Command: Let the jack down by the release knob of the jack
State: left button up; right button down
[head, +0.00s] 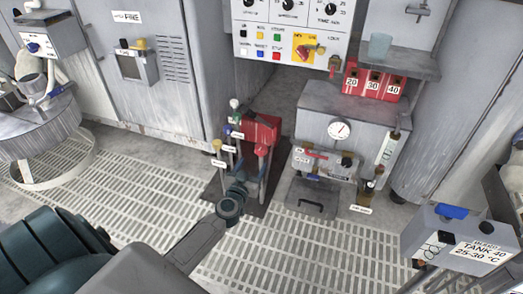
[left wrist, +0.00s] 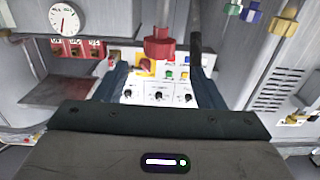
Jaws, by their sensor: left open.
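The jack (head: 262,130) appears as a red-topped assembly with upright rods on a dark base plate in the middle of the head view. My left gripper (head: 239,188) is low in front of it, open, and partly overlaps its lower part. In the left wrist view the open fingers (left wrist: 160,88) frame a red round part on a grey rod (left wrist: 159,42), which lies beyond the fingertips with nothing gripped. I cannot tell for sure whether this part is the release knob. My right gripper is not in view.
Labelled posts with a yellow top (head: 216,145) and a white-green top (head: 234,103) stand left of the jack. A grey unit with a gauge (head: 339,131) stands to its right. A control panel (head: 290,30) is above. Floor grating (head: 130,190) is clear at left.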

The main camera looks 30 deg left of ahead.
aim_at(259, 153)
pick_arm(q)
jog(key=b+x, duration=0.2)
jog(key=x, duration=0.6)
jog(key=shift+w+b, duration=0.3)
jog(key=shift+w, duration=0.05)
jog(key=shift+w+a, duration=0.1)
jog(key=shift+w, duration=0.35)
jog(key=c, duration=1)
